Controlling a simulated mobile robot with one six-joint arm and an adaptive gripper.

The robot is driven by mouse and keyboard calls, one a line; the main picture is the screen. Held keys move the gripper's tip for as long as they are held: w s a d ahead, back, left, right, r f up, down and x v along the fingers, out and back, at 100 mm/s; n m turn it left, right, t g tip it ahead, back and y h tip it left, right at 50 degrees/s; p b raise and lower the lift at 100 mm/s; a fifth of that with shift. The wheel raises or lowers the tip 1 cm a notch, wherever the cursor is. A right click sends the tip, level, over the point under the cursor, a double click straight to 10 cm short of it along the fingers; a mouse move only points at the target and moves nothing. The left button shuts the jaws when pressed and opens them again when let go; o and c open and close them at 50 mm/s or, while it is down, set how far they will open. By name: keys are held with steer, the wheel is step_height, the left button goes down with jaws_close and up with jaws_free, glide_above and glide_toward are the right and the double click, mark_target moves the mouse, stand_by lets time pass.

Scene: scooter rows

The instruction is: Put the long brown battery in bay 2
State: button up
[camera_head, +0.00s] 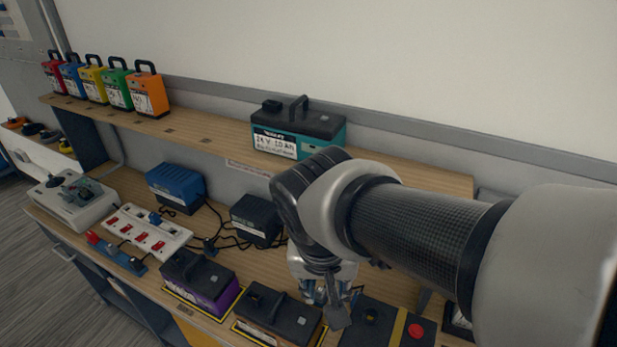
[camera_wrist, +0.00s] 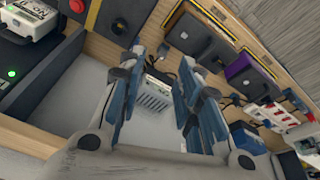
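A long battery (camera_head: 278,314) with a black top and a brownish side sits in a yellow-outlined bay at the front of the bench, left of my gripper. It appears to show in the wrist view too (camera_wrist: 200,40). A purple battery (camera_head: 205,282) sits in the bay to its left; its purple side shows in the wrist view (camera_wrist: 238,67). My gripper (camera_head: 335,305) hangs low over the bench, right of the brownish battery. In the wrist view its blue-padded fingers (camera_wrist: 162,100) are apart, with nothing held between them. Bay numbers cannot be read.
A dark panel with a red button (camera_head: 416,331) lies right of my gripper. Behind are a black box (camera_head: 257,218), a blue box (camera_head: 175,188) and a white power strip (camera_head: 147,232) with cables. The shelf holds a teal battery (camera_head: 300,128) and several coloured packs (camera_head: 148,93).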

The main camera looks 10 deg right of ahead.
steer(key=s+d+r+n+t+y, duration=0.1)
steer(key=s+d+r+n+t, duration=0.1)
steer(key=s, duration=0.6)
steer(key=shift+s+d+n, duration=0.25)
steer(key=shift+d+n, duration=0.45)
steer(key=shift+d, duration=0.2)
steer(key=shift+f, duration=0.1)
